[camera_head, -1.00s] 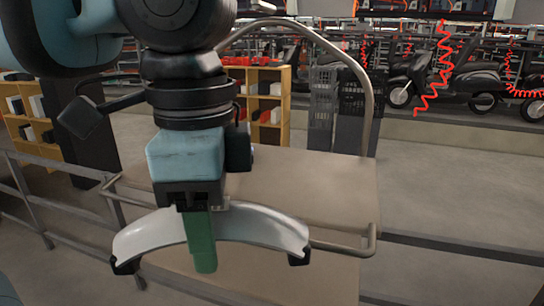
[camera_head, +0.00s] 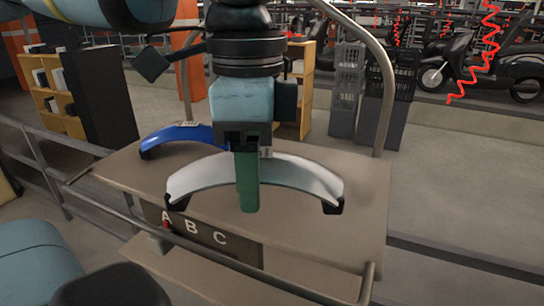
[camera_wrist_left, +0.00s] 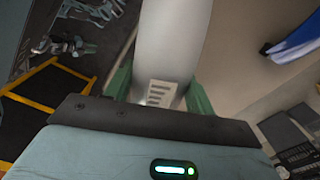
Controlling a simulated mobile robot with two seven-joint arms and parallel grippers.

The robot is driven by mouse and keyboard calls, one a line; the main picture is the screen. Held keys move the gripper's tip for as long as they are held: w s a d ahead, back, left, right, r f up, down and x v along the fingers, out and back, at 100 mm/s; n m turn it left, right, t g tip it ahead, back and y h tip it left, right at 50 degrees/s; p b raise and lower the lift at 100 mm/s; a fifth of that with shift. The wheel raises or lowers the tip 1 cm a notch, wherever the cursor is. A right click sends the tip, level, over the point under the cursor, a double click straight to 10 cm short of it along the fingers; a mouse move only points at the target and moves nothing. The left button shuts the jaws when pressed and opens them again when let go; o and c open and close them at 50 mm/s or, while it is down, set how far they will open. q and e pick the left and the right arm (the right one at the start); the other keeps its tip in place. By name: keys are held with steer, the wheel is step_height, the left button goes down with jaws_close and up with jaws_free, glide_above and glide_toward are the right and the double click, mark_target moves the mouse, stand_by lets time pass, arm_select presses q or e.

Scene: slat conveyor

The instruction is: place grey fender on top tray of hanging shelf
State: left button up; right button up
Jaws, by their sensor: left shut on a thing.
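The grey fender (camera_head: 302,176) is a pale curved arch with black end clips. My left gripper (camera_head: 247,198) is shut on its middle, with the green fingers pointing down. In the left wrist view the fender (camera_wrist_left: 172,38) runs between the green fingers (camera_wrist_left: 158,88). The hanging shelf's beige top tray (camera_head: 340,235) lies below and behind the fender in the head view. I cannot tell the exact gap between fender and tray. My right gripper is not in view.
A blue fender (camera_head: 182,136) lies on the tray's far left part, close behind the grey fender. A metal hoop (camera_head: 387,85) rises at the tray's back and a rail (camera_head: 270,275) runs along its front. The tray's right part is bare. Grey crates (camera_head: 346,90) stand behind.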

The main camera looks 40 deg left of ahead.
arm_select(q)
steer(key=w+a, duration=0.1)
steer(key=w, duration=0.3)
steer(key=w+a, duration=0.1)
steer(key=w, duration=0.3)
steer(key=w+a+f, duration=0.1)
steer(key=w, duration=0.3)
steer(key=shift+w+a, duration=0.15)
steer(key=shift+w, duration=0.15)
steer(key=shift+s+f+p, duration=0.1)
steer(key=shift+f+p, duration=0.25)
steer(key=shift+f, duration=1.45)
steer(key=shift+f, duration=0.1)
steer(key=o, duration=1.2)
steer(key=shift+f, duration=0.1)
step_height(320, 180, up, 12)
